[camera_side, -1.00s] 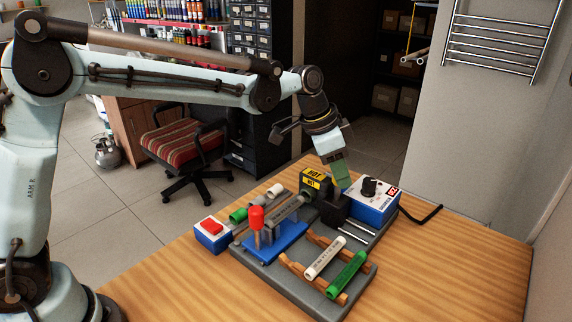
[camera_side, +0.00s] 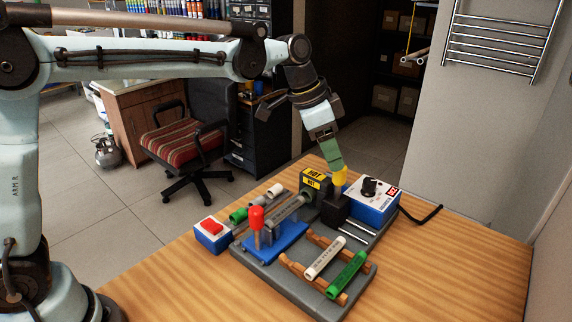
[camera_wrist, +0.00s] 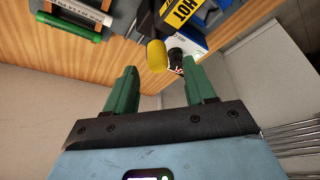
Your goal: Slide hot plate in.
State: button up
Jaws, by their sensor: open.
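The hot plate, a dark block with a yellow HOT label (camera_side: 316,178), stands at the back of the grey base. The label also shows at the top right of the wrist view (camera_wrist: 184,13). A yellow handle (camera_side: 341,176) rises beside it, above a black block (camera_side: 335,208). In the wrist view the yellow handle (camera_wrist: 156,57) lies beyond and between the fingertips. My gripper (camera_side: 336,168) has green fingers, open and empty, just above the handle. I cannot tell if a finger touches it. Both fingers are apart in the wrist view (camera_wrist: 160,75).
A blue control box (camera_side: 372,202) with a black dial is right of the hot plate. A red-topped lever (camera_side: 257,218) stands on a blue carriage at left. White (camera_side: 325,258) and green (camera_side: 346,273) pipes rest on wooden supports in front. The wooden table is clear at front right.

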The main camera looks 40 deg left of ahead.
jog(key=v, duration=0.7)
jog(key=s+a+f+n+t+y, duration=0.1)
jog(key=s+a+f+n, duration=0.3)
jog(key=s, duration=0.5)
jog(key=s+a+f+n+t+y, duration=0.2)
jog(key=s+a+f+n+t, duration=0.1)
jog(key=s+a+f+n, duration=0.2)
jog(key=s+a+f, duration=0.2)
jog(key=s, duration=0.1)
jog(key=shift+s, duration=0.4)
jog(key=shift+a, duration=0.1)
